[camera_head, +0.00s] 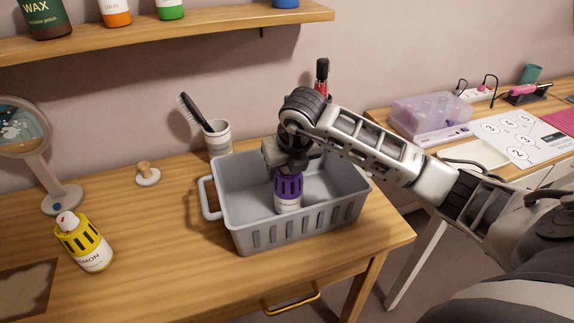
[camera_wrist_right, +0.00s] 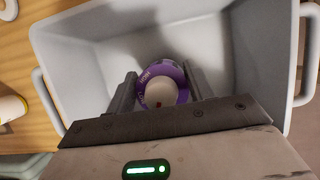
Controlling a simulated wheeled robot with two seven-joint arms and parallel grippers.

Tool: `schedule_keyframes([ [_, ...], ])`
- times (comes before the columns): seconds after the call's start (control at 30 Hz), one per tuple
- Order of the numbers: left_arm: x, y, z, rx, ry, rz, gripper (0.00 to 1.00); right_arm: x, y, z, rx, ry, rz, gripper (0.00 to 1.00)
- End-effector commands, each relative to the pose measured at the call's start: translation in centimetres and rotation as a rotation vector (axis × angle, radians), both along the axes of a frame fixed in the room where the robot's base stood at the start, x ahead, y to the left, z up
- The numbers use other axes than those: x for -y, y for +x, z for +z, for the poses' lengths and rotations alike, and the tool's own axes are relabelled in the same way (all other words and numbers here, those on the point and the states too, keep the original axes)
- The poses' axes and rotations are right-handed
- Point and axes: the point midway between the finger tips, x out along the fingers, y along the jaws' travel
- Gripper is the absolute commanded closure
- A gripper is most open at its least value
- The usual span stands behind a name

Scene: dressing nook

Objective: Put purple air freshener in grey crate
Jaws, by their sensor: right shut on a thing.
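The purple air freshener (camera_head: 288,190) is upright inside the grey crate (camera_head: 290,237) in the head view. My right gripper (camera_head: 287,168) comes down over the crate and is shut on the air freshener's upper part. In the right wrist view, the purple air freshener (camera_wrist_right: 162,88) sits between the two fingers of the right gripper (camera_wrist_right: 160,95), with the crate's pale walls (camera_wrist_right: 80,50) around it. Whether its base touches the crate floor I cannot tell. My left gripper is not in view.
A yellow lemon air freshener (camera_head: 84,243) stands left of the crate. A cup with a brush (camera_head: 217,138) stands behind it, and a round mirror (camera_head: 30,135) is at far left. A shelf with bottles (camera_head: 180,35) hangs above.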

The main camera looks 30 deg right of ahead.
Motion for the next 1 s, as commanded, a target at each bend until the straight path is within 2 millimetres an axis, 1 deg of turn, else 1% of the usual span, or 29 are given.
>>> schedule_keyframes([
  [0.17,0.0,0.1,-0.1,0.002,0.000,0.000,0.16,0.0,0.0,-0.1,0.001,0.000,0.000,0.88],
  [0.2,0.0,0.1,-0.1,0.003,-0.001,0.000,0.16,0.0,0.0,-0.1,0.000,0.000,0.000,0.42],
  [0.27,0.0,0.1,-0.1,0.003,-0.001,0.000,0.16,0.0,0.0,-0.1,0.000,0.000,0.000,0.25],
  [0.53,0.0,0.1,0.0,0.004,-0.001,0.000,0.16,0.0,0.0,0.0,0.000,0.000,-0.001,0.25],
  [0.67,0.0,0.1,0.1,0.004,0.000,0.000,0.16,0.0,-0.1,0.8,0.003,0.001,-0.001,0.25],
  [0.77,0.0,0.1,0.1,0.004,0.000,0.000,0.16,-0.2,-0.6,2.2,0.006,0.000,-0.001,0.25],
  [1.0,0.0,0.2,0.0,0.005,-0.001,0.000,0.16,-0.7,-2.6,7.1,0.007,-0.001,0.000,0.25],
])
